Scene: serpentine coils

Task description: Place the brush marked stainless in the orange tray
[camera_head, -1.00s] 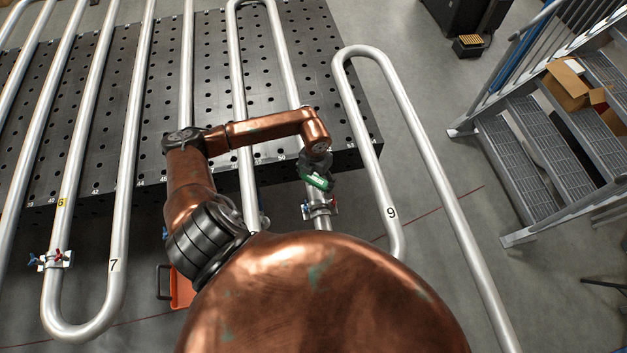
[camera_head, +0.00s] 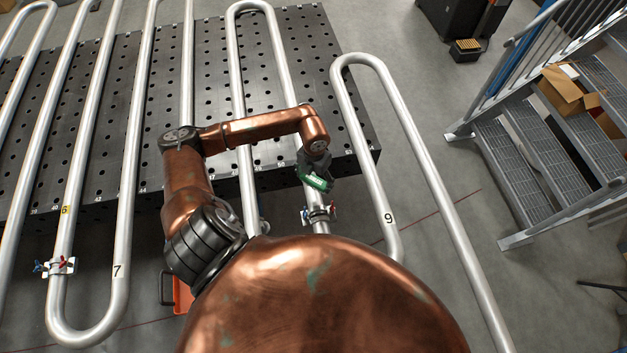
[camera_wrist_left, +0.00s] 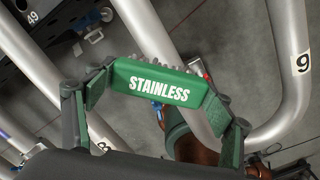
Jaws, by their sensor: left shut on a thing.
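The brush marked STAINLESS has a green body with white lettering and shows in the left wrist view (camera_wrist_left: 160,84), with bristles along its far edge. My left gripper (camera_wrist_left: 158,100) is shut on it, one finger at each end. In the head view the brush (camera_head: 317,182) hangs at the end of my left arm, in the left gripper (camera_head: 311,167), in front of the perforated table's near edge. The orange tray (camera_head: 183,296) is low at the left, with a dark handle, largely hidden behind my arm and body. My right gripper is not in view.
Bent steel pipes surround the arm; the coil marked 9 (camera_head: 389,217) is right of the brush, and coil 7 (camera_head: 117,270) is left. A clamp with red and blue handles (camera_head: 318,214) sits just below the brush. The perforated table (camera_head: 215,75) is behind. Stairs (camera_head: 505,155) stand right.

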